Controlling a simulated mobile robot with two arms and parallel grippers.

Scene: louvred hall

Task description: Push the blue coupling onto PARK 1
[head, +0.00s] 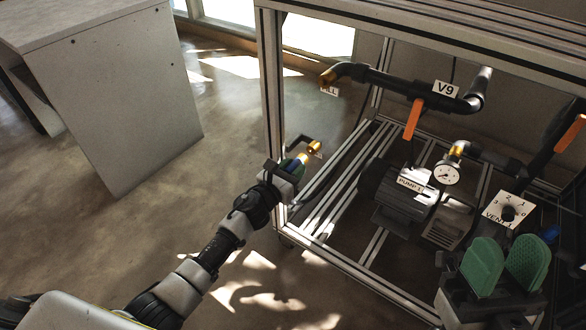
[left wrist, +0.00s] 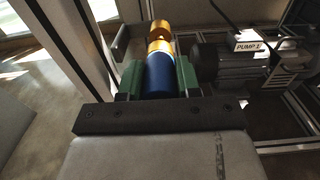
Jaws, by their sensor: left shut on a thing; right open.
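My left gripper (head: 293,165) is shut on the blue coupling, at the left side of the frame. In the left wrist view the blue coupling (left wrist: 160,78) lies between the green finger pads, its brass end (left wrist: 160,48) pointing away from me. Straight ahead of it is a brass stub (left wrist: 160,28), which also shows in the head view (head: 314,147) on a small bracket. The two brass parts line up closely; I cannot tell if they touch. A label by the stub is mostly hidden, so PARK 1 cannot be read. My right gripper (head: 505,264) is open and empty at lower right.
The metal frame's upright post (head: 271,90) stands close to my left gripper. Inside are a pump (head: 400,190), a gauge (head: 446,174), the V9 pipe (head: 400,82) with an orange lever (head: 412,119), and a VENT dial (head: 508,211). A grey cabinet (head: 120,110) stands left; floor between is clear.

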